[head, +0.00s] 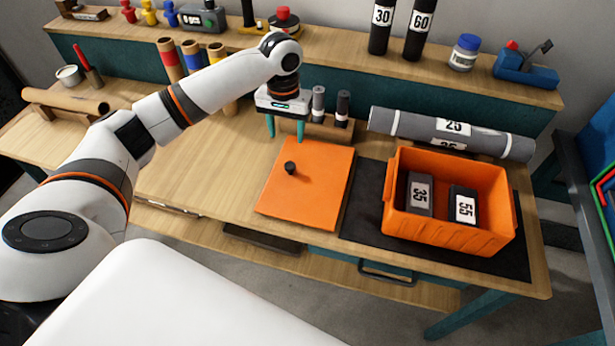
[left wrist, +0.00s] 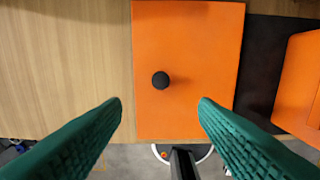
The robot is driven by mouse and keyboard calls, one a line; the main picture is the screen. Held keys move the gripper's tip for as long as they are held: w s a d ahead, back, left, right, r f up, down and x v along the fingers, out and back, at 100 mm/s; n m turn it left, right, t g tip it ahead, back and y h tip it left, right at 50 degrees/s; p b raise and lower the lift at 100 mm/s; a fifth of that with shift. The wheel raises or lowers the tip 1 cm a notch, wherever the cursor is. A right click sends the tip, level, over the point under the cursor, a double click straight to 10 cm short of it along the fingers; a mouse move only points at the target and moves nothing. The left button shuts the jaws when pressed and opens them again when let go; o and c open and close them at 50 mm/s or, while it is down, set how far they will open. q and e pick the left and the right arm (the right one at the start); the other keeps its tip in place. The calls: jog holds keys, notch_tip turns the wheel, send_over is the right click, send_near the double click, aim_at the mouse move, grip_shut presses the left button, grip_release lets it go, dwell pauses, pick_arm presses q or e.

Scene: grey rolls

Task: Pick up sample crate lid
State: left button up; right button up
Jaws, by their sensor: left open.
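The sample crate lid (head: 310,185) is a flat orange panel with a small black knob (head: 290,168), lying on the wooden bench. It also fills the middle of the left wrist view (left wrist: 190,50), with its knob (left wrist: 160,80) between the fingers in the picture. My left gripper (head: 286,130) has teal fingers pointing down above the far edge of the lid. The orange crate (head: 400,215) stands open to the right of the lid. My right gripper is not in view.
The crate sits on a black mat (head: 365,205) and holds blocks labelled 35 (head: 419,195) and 55 (head: 463,207). Grey rolls (head: 400,124) lie behind it. A small rack with dark cylinders (head: 342,108) stands behind the lid. Bare wood (head: 200,175) lies left of the lid.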

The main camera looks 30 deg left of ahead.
aim_at(290, 165)
pick_arm(q)
jog(key=f+p, duration=0.1)
jog(key=f, duration=0.5)
jog(key=f+p, duration=0.1)
jog(key=f, duration=0.4)
jog(key=shift+w+f, duration=0.2)
jog(key=shift+f, duration=0.15)
grip_shut()
